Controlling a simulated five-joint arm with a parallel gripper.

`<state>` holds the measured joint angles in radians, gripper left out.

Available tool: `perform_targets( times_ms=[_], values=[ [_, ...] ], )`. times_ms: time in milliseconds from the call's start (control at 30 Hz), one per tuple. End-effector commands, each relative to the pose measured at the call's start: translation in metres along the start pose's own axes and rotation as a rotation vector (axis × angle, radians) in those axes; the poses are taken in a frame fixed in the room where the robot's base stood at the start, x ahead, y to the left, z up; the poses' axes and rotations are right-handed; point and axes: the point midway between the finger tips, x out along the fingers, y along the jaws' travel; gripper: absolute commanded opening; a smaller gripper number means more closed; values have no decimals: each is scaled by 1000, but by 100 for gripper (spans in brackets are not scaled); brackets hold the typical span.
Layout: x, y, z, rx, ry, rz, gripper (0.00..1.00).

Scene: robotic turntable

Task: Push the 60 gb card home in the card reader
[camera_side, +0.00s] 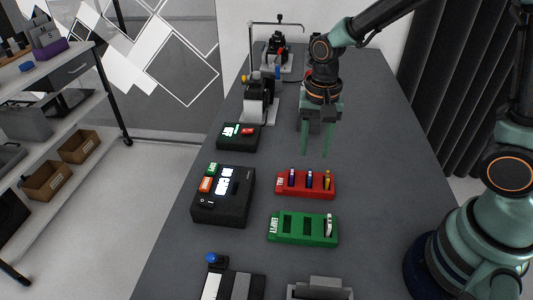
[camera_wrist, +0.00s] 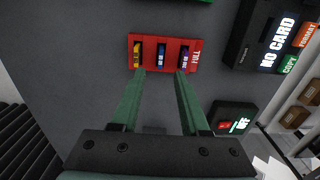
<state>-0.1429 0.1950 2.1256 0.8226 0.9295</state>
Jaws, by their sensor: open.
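The card reader is a black box (camera_side: 222,208) left of the trays; its screen reads "NO CARD", and it also shows at the upper right of the wrist view (camera_wrist: 241,45). A red tray labelled FULL (camera_side: 305,195) holds three upright cards: purple (camera_side: 292,175), blue (camera_side: 309,179) and yellow (camera_side: 327,181). A green tray labelled EMPTY (camera_side: 303,242) holds one white card (camera_side: 329,225). My gripper (camera_side: 316,153) is open and empty, above and behind the red tray. In the wrist view its fingertips (camera_wrist: 160,73) appear just below the tray.
A smaller black box with a lit green display and red button (camera_side: 238,137) stands behind the reader. Devices on stands (camera_side: 260,98) occupy the back of the table. A blue-knobbed item (camera_side: 212,259) and grey block (camera_side: 320,290) are at the front. Table right of the trays is clear.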

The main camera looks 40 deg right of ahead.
Motion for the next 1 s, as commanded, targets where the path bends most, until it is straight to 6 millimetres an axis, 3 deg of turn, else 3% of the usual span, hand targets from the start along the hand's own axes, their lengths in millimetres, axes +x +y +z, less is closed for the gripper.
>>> perform_targets(
  times_ms=[667,1000],
  values=[
    [71,-1,-3,-1,-1,2,45],
    [76,-1,-3,-1,1,-1,45]
  ],
)
